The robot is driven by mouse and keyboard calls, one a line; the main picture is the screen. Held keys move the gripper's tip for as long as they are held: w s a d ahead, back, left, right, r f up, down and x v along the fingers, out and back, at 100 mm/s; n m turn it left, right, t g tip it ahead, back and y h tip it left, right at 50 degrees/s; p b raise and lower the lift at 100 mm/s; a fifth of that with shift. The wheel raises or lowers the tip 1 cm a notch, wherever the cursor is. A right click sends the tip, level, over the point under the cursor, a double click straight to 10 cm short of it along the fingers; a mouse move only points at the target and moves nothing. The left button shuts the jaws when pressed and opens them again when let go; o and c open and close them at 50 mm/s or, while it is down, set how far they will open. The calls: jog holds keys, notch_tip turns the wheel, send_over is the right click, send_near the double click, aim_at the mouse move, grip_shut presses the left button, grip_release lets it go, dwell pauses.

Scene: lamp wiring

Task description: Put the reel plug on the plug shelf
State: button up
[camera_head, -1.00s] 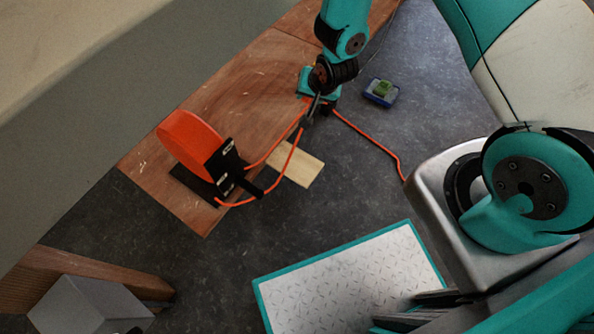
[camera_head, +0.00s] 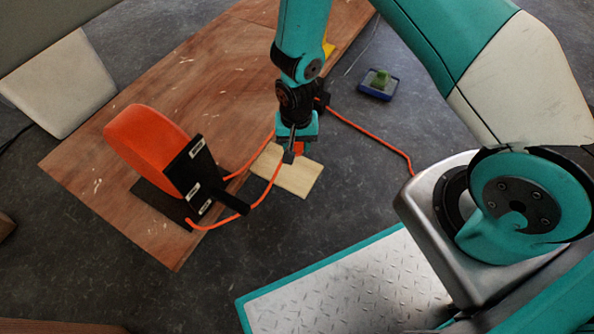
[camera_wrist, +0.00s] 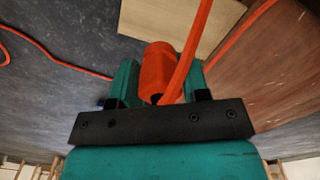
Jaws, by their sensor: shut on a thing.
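My gripper (camera_head: 293,150) is shut on the orange reel plug (camera_wrist: 157,68), which sits between the teal jaws in the wrist view. In the head view only a bit of orange shows at the jaws. An orange cord runs from the plug. The pale wooden board (camera_head: 296,181), which looks like the plug shelf, juts from the bench edge. It also shows beyond the plug in the wrist view (camera_wrist: 175,22). My gripper appears over the board's far part; I cannot tell whether the plug touches it. The orange cable reel (camera_head: 148,150) stands on the bench at left.
The brown wooden bench (camera_head: 90,175) runs diagonally under the reel. A second orange cord (camera_head: 375,138) hangs from a black fitting (camera_head: 322,101) near the bench edge. A blue tray with a green item (camera_head: 378,84) lies beyond. A metal-topped platform (camera_head: 345,290) is in front.

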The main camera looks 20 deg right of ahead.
aim_at(297, 172)
notch_tip(297, 172, down, 10)
jog(key=b, duration=0.4)
jog(key=shift+f+b, duration=0.25)
jog(key=shift+b, duration=0.05)
jog(key=shift+f, duration=0.1)
jog(key=o, duration=1)
